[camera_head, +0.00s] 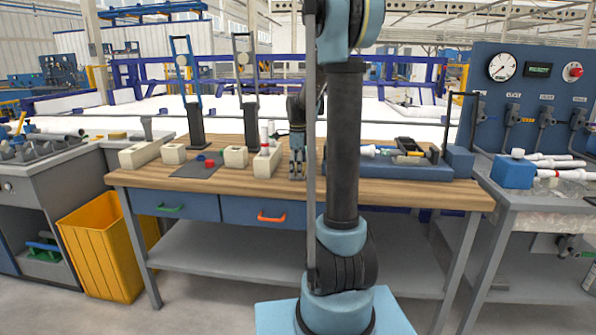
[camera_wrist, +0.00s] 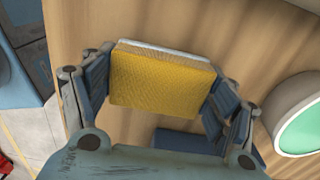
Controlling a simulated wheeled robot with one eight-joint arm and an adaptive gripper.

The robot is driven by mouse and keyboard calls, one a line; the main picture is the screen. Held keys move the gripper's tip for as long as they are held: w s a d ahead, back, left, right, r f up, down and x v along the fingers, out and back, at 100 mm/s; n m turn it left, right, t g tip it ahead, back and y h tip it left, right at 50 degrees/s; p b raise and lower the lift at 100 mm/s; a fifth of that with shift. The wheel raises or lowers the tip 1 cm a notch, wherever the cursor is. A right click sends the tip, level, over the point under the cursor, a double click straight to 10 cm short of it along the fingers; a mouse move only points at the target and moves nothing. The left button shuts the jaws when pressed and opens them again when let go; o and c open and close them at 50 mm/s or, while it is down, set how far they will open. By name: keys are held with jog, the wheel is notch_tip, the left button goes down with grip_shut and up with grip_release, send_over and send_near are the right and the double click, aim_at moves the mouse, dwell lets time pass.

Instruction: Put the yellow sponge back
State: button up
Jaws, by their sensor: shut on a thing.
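The yellow sponge (camera_wrist: 160,82) sits between the two fingers of my gripper (camera_wrist: 158,75) in the wrist view, with a pale layer along its far edge. Both fingers press on its sides, so the gripper is shut on it. Wood tabletop shows behind it. In the head view my gripper (camera_head: 297,170) is over the middle of the wooden workbench (camera_head: 240,192), left of my arm column. I cannot make out the sponge there. Whether it touches the wood is not clear.
A blue tray (camera_head: 400,171) with tools lies to the right. A white-rimmed green round thing (camera_wrist: 300,128) is at right in the wrist view.

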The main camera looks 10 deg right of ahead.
jog(key=o, duration=1)
jog(key=shift+f, duration=0.1)
jog(key=shift+o, duration=0.2)
notch_tip(320, 180, up, 11)
jog(key=s+n, duration=0.6)
jog(key=s, duration=0.5)
jog(key=s+f+n+t, duration=0.1)
jog(key=s+f+n, duration=0.7)
jog(key=s, duration=0.4)
jog(key=s+f+n+t, duration=0.1)
jog(key=s+f+n, duration=0.7)
jog(key=s, duration=0.3)
jog(key=shift+s+d+f, duration=0.15)
jog(key=shift+s+f, duration=0.25)
jog(key=shift+f, duration=0.45)
